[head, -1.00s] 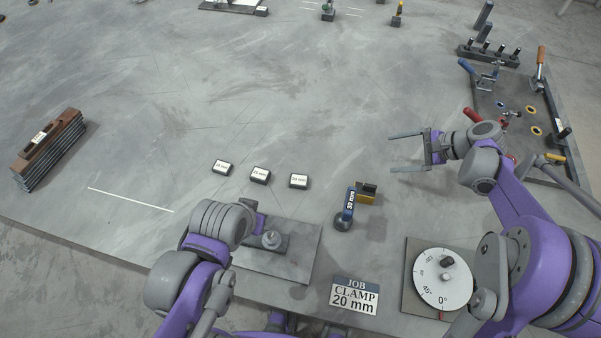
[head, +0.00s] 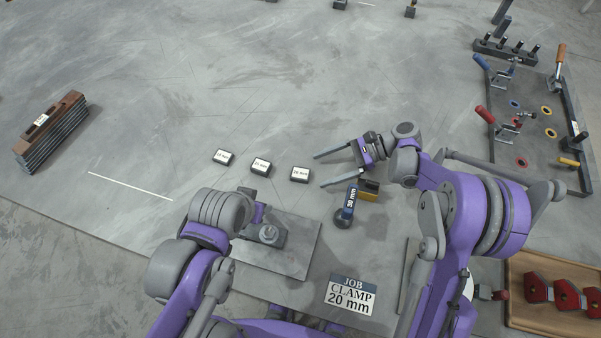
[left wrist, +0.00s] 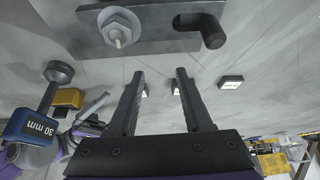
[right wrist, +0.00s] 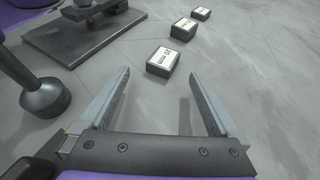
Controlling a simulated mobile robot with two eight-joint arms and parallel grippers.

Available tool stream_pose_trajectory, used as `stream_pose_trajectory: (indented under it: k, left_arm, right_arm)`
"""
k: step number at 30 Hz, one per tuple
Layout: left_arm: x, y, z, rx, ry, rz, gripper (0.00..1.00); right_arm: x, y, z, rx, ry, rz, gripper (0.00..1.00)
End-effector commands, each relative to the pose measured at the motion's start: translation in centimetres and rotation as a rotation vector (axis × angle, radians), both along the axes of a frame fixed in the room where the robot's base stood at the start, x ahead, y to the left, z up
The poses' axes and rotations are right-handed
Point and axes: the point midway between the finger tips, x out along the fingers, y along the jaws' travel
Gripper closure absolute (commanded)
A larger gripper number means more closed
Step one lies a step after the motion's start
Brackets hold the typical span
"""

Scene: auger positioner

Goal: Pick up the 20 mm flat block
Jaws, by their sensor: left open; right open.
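Three dark blocks with white labels lie in a slanting row on the grey table. The right-hand one (head: 300,174) appears to read 20 mm; the middle (head: 261,167) and left (head: 223,157) labels are too small to read surely. My right gripper (head: 319,170) is open and empty just right of the right-hand block, fingers pointing at it. In the right wrist view that block (right wrist: 163,60) lies ahead, between the finger lines and apart from them. My left gripper (left wrist: 161,72) is open and empty; the arm hides most of it in the head view.
A blue 30 mm gauge (head: 348,203) on a round foot stands close to my right gripper. A steel plate (head: 297,255) with a bolt lies in front, beside a card (head: 350,294) reading JOB CLAMP 20 mm. A strip stack (head: 52,135) lies left, a clamp fixture (head: 540,115) right.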

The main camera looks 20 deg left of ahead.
Motion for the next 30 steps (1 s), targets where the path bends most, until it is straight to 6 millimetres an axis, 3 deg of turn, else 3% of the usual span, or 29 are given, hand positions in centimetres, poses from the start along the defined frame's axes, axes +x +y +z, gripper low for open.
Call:
stream_pose_trajectory:
  k: [9, 17, 30]
  left_arm:
    - [0.1, 0.0, 0.7, 0.0, -0.003, 0.0, 0.5]
    - [0.1, 0.0, 0.6, 0.0, -0.002, 0.0, 0.5]
    - [0.1, 0.0, 0.6, 0.0, -0.002, 0.0, 0.5]
  right_arm:
    - [-1.4, 3.9, -1.4, 0.0, -0.001, 0.003, 0.03]
    - [-1.6, 4.1, -1.6, -0.001, 0.0, 0.0, 0.05]
    - [-1.5, 4.1, -1.6, 0.0, -0.001, 0.0, 0.84]
